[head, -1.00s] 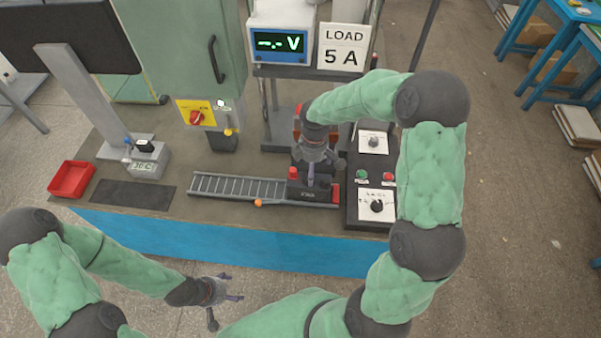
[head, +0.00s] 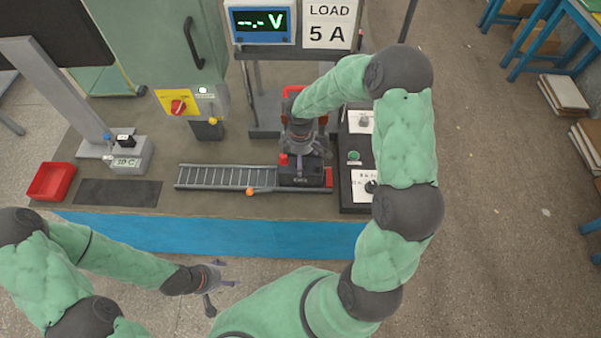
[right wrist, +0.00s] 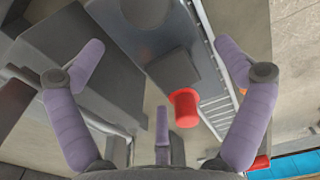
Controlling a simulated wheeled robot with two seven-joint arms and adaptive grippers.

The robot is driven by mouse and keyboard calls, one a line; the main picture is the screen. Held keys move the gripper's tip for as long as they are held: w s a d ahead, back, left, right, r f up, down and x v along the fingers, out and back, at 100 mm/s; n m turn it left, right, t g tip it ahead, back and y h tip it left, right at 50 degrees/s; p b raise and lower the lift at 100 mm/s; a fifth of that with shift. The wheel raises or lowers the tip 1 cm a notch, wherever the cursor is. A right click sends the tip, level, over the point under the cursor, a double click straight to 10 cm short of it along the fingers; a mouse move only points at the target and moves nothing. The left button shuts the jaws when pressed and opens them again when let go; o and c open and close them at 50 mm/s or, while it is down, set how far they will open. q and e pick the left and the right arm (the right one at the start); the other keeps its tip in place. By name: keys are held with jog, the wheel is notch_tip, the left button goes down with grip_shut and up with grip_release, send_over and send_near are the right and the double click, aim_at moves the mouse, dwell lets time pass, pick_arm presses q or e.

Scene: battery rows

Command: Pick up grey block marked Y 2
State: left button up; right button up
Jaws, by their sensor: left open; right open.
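A dark grey block (head: 300,175) with a red cap (head: 283,158) sits at the right end of the roller track. The small light marking on its front is too small to read, so I cannot tell whether it says Y 2. My right gripper (head: 312,150) is open just above and behind this block, hiding part of its top. In the right wrist view the open fingers (right wrist: 160,46) are spread, with a red cap (right wrist: 185,107) and a dark grey surface (right wrist: 174,72) below, apart from the fingers. My left gripper (head: 222,276) is open and empty in front of the bench.
The roller track (head: 225,177) is clear left of the block. A control panel (head: 356,200) with knobs stands close on the right. A red tray (head: 51,181) and dark mat (head: 117,192) lie left.

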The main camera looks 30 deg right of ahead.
notch_tip(320, 180, down, 3)
jog(key=shift+f+b, duration=0.1)
jog(key=shift+b, duration=0.25)
jog(key=c, duration=1.3)
jog(key=shift+d, duration=0.1)
jog(key=shift+c, duration=0.6)
jog(key=shift+r, duration=0.3)
